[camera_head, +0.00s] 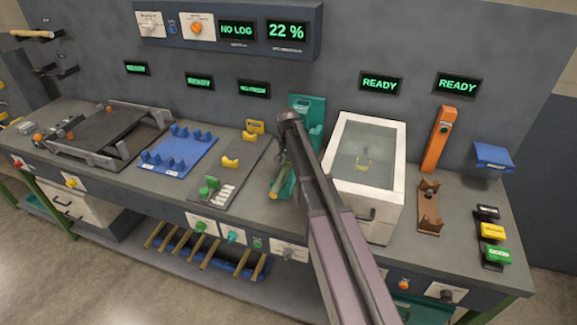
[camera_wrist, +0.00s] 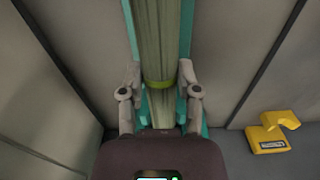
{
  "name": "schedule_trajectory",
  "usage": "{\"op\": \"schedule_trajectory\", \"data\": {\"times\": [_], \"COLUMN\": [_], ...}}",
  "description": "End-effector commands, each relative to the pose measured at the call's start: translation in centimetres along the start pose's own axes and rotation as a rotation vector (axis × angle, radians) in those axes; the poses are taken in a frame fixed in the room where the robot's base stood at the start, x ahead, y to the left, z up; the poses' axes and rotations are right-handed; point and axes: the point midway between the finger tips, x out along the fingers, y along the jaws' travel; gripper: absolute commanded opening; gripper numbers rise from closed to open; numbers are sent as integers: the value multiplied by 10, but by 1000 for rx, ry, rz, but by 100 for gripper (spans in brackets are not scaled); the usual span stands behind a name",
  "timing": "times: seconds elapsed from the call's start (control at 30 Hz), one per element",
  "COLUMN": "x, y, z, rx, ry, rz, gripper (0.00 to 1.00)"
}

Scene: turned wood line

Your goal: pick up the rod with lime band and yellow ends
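The rod (camera_wrist: 160,105) with a lime band (camera_wrist: 159,85) lies lengthwise in a teal holder (camera_wrist: 129,18) in the wrist view. Its wood looks grey-green there, and I cannot make out yellow ends. My gripper (camera_wrist: 160,78) is open, with one finger on each side of the rod near the band. Small gaps seem to show between the fingers and the rod. In the head view a piece of a rod (camera_head: 280,180) shows at the teal holder (camera_head: 288,188), left of my arm. My gripper cannot be made out there behind the arm.
A yellow bracket (camera_wrist: 270,138) stands to the right in the wrist view. In the head view a white-framed clear-lidded box (camera_head: 372,125) stands right of the arm, and a blue cradle (camera_head: 180,150) lies left. Several rods (camera_head: 206,252) lie in a low blue rack below the bench.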

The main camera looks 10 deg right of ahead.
Motion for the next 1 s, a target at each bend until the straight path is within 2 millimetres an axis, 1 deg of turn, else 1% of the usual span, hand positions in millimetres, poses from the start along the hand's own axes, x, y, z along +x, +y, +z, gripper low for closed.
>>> {"op": "schedule_trajectory", "data": {"times": [0.03, 0.07, 0.47, 0.67, 0.8, 0.83, 1.0], "x": [0, 0, -1, -8, -16, -13, -12], "y": [0, 0, 0, 0, 0, 1, 3], "z": [0, 0, 0, 0, 1, 10, 41], "rx": [0, 0, 0, 0, 0, -1, -1], "ry": [0, 0, 0, 0, 0, 0, 0], "rz": [0, 0, 0, 0, 0, 0, 0], "gripper": [6, 0, 0, 0, 0, 0, 0]}}
